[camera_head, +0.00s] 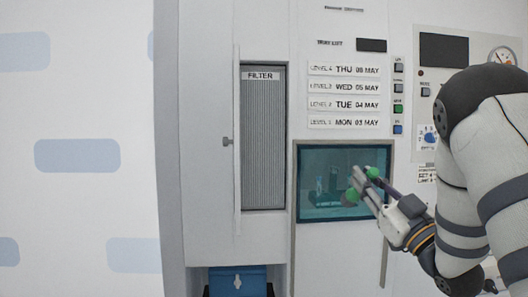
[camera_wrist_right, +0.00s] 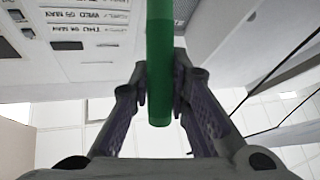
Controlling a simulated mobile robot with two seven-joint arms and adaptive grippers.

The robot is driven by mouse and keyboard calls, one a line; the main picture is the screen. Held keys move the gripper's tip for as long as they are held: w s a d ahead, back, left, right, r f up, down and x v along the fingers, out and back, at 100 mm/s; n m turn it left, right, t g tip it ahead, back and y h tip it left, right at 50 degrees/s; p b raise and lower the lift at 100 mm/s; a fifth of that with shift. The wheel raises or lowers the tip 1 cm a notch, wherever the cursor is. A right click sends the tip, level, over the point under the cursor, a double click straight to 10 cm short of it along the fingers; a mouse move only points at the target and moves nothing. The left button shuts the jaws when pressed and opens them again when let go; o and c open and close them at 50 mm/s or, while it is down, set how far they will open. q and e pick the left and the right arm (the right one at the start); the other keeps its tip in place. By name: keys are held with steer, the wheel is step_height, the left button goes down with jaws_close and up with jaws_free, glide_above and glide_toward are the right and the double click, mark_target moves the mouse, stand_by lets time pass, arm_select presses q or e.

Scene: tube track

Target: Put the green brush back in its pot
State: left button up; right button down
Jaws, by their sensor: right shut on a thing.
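My right gripper (camera_head: 362,184) is in front of the tinted window of the tall cabinet, its arm coming in from the right. It is shut on a green rod-like thing, which I take to be the green brush (camera_head: 353,194). Green shows on both sides of the fingers in the head view. In the right wrist view the brush (camera_wrist_right: 160,60) stands upright in the picture between the two fingers of the gripper (camera_wrist_right: 160,95). No bristles can be made out. I cannot make out the pot in either view. My left gripper is not in view.
The tinted window (camera_head: 315,165) has dark shapes behind it, too dim to name. A filter panel (camera_head: 263,140) with a side handle (camera_head: 228,141) is left of it. A blue container (camera_head: 237,282) sits in a low opening. Buttons and a gauge (camera_head: 502,56) are at right.

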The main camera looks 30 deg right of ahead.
steer(key=s+d, duration=0.7)
steer(key=d, duration=0.4)
steer(key=s+d+f, duration=0.1)
steer(key=s+d, duration=0.6)
steer(key=d, duration=0.5)
steer(key=shift+s+d, duration=0.2)
steer(key=shift+s, duration=0.15)
